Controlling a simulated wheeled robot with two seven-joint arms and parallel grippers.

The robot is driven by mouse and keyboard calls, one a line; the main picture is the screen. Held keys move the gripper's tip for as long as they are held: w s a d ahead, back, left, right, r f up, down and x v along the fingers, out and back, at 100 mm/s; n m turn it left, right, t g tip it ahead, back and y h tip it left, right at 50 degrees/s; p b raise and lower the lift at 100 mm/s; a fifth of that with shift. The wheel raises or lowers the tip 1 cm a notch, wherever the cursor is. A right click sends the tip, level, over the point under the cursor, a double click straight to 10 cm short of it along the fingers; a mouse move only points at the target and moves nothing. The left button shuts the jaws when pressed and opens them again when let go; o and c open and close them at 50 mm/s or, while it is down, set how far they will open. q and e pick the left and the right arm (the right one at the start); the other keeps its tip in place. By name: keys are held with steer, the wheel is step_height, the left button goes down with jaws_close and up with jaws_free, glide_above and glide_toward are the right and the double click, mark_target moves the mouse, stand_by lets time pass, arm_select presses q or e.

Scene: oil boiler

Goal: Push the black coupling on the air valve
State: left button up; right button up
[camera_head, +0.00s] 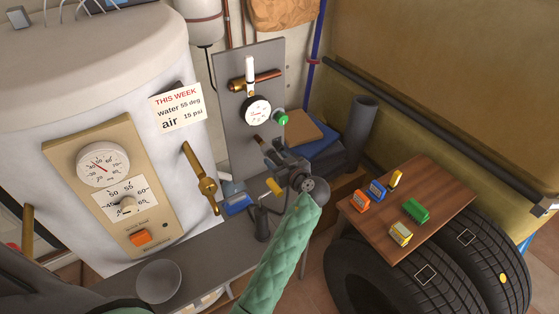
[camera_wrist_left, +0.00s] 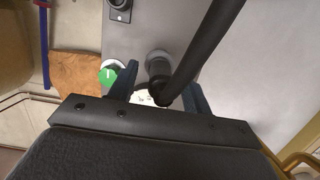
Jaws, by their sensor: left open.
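The air valve is on an upright grey panel (camera_head: 238,128). It has a white-faced gauge (camera_head: 257,111) and a green knob (camera_head: 282,120), which also shows in the left wrist view (camera_wrist_left: 108,76). A short dark and copper-coloured fitting (camera_head: 259,141) sticks out below the gauge; I cannot tell for sure whether it is the black coupling. Contact is unclear. The gauge is mostly hidden there.
A white boiler tank (camera_head: 80,60) with a dial panel stands at the left. A brass handle (camera_head: 203,180) is left of the gripper. A wooden board (camera_head: 440,195) with several small coloured blocks lies on tyres (camera_head: 375,275) at the right. A grey bowl (camera_head: 159,281) is at the lower left.

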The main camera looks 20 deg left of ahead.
arm_select(q)
steer(key=shift+s+d+p, duration=0.3)
steer(key=shift+d, duration=0.1)
steer(key=shift+p+v, duration=0.6)
steer(key=shift+v, duration=0.6)
steer(key=p, duration=0.3)
steer(key=shift+s+d, duration=0.1)
steer(key=shift+d, duration=0.1)
steer(key=f+p+v, duration=0.1)
steer(key=p+v, duration=0.1)
steer(key=v, duration=0.3)
steer(key=w+a+f, duration=0.3)
steer(key=w+f, duration=0.1)
steer(key=w, duration=0.3)
steer(key=w+a+f, duration=0.3)
steer(key=w+f, duration=0.1)
steer(key=w, duration=0.4)
steer(key=shift+w+f, duration=0.25)
